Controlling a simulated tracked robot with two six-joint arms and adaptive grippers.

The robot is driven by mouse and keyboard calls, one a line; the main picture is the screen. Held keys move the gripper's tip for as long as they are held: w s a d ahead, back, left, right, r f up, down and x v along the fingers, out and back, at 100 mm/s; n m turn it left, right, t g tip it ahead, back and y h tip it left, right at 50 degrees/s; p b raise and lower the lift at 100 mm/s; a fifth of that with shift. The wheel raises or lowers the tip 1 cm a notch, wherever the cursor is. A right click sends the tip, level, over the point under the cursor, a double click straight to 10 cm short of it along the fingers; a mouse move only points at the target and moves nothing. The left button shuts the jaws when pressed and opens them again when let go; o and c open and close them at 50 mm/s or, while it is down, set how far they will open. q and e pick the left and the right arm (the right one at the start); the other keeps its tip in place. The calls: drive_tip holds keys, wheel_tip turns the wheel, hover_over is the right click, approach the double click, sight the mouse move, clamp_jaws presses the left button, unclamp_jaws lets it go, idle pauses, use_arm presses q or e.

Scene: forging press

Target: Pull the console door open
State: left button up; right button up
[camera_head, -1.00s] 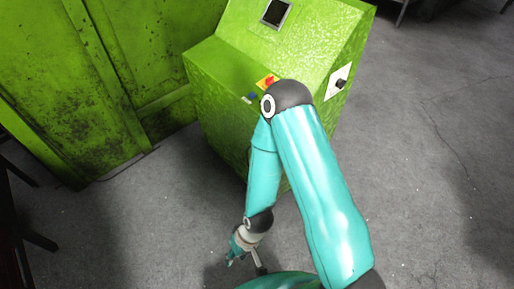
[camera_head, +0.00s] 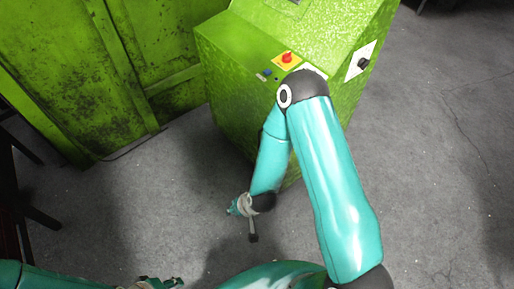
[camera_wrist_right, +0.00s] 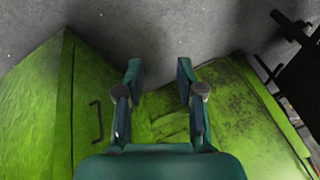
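The green console (camera_head: 240,85) stands upright at the top centre of the head view. In the right wrist view its green side (camera_wrist_right: 35,100) is at the left, and the door face (camera_wrist_right: 88,85) carries a dark bar handle (camera_wrist_right: 97,122). The door looks closed. My right gripper (camera_wrist_right: 160,75) is open and empty, with the handle to the left of its fingers and apart from them. In the head view my right gripper (camera_head: 236,207) hangs low in front of the console. My left gripper (camera_head: 160,283) is barely visible at the bottom edge; its fingers are unclear.
A worn green press cabinet (camera_head: 70,70) stands left of the console. The console top has a red knob (camera_head: 287,58) on a yellow plate, and a black switch (camera_head: 363,62) sits on its right side. Grey floor (camera_head: 440,180) is free at the right. Dark frames stand at the left edge.

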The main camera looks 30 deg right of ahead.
drive_tip(key=w+d+f+m+t+h+b, duration=0.1)
drive_tip(key=w+d+f+t+h+b, duration=0.2)
drive_tip(key=w+f+b, duration=0.45)
drive_tip(key=m+t+h+b, duration=0.4)
drive_tip(key=m+h+b, duration=0.2)
drive_tip(key=h+b, duration=1)
approach(259, 140)
drive_tip(key=w+d+y+b, duration=0.1)
drive_tip(key=d+b, duration=0.1)
drive_tip(key=w+d+r+y+b, duration=0.1)
drive_tip(key=w+d+b, duration=0.1)
drive_tip(key=w+d+r+y+b, duration=0.1)
drive_tip(key=d+b, duration=0.2)
drive_tip(key=shift+w+d, duration=0.1)
drive_tip(key=shift+w, duration=0.3)
use_arm(q)
wheel_tip(259, 140, down, 34)
drive_tip(key=shift+r, duration=0.15)
use_arm(e)
drive_tip(key=shift+x, duration=0.8)
clamp_jaws()
